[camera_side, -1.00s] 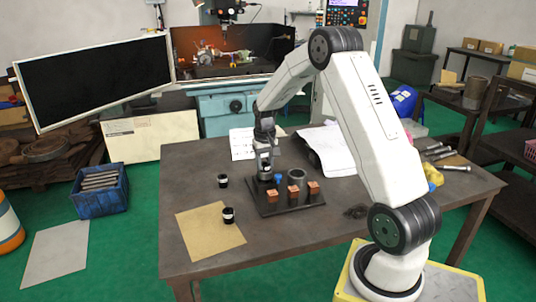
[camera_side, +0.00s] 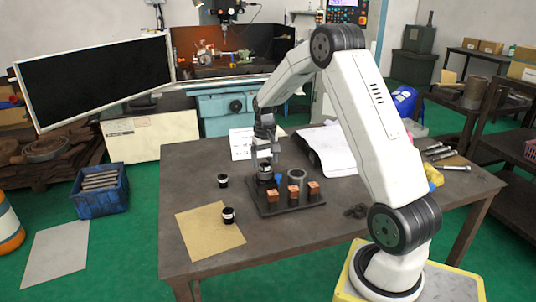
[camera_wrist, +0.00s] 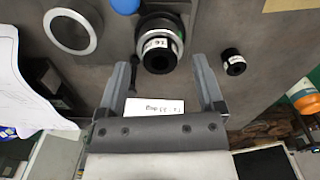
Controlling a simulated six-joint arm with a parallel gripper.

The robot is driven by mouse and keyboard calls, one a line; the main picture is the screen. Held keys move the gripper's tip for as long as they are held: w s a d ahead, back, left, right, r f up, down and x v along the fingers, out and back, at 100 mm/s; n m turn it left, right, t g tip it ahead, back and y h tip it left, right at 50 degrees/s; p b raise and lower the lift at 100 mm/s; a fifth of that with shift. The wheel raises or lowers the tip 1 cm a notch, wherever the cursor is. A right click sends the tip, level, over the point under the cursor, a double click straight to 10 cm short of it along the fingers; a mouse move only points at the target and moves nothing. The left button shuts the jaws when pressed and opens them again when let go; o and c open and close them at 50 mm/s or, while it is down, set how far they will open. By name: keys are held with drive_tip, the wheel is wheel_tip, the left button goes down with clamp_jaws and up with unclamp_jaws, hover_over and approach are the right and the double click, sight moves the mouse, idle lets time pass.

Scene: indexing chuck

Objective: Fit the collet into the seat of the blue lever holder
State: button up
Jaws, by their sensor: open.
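A black collet (camera_wrist: 158,57) with a white label band stands in a round grey seat beside a blue lever knob (camera_wrist: 125,4). In the side view the collet (camera_side: 265,167) sits upright in the blue lever holder (camera_side: 266,178) at the back left of a dark base plate. It appears to be inside the seat; how deep I cannot tell. My gripper (camera_side: 265,157) is open just above it. In the wrist view my gripper's fingers (camera_wrist: 161,66) are spread either side of the collet, apart from it.
An empty grey ring holder (camera_side: 297,177) stands to the right on the base plate (camera_side: 287,209), with copper blocks (camera_side: 293,191) along its front. Papers lie behind.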

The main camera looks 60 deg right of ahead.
wheel_tip(320, 180, up, 6)
drive_tip(key=shift+r, duration=0.15)
idle(0.3)
idle(0.4)
drive_tip(key=s+a+f+n+t, duration=0.1)
drive_tip(key=a+n, duration=0.1)
drive_tip(key=a, duration=0.6)
drive_tip(key=s+a+f+n, duration=0.1)
drive_tip(key=a, duration=0.6)
drive_tip(key=s+a+f+n+t, duration=0.1)
drive_tip(key=s+a+f+n, duration=0.2)
drive_tip(key=s+a, duration=0.7)
drive_tip(key=a+n, duration=0.1)
drive_tip(key=a, duration=0.2)
drive_tip(key=shift+s+f+t, duration=0.15)
drive_tip(key=shift+f+t, duration=0.05)
drive_tip(key=shift+t, duration=0.1)
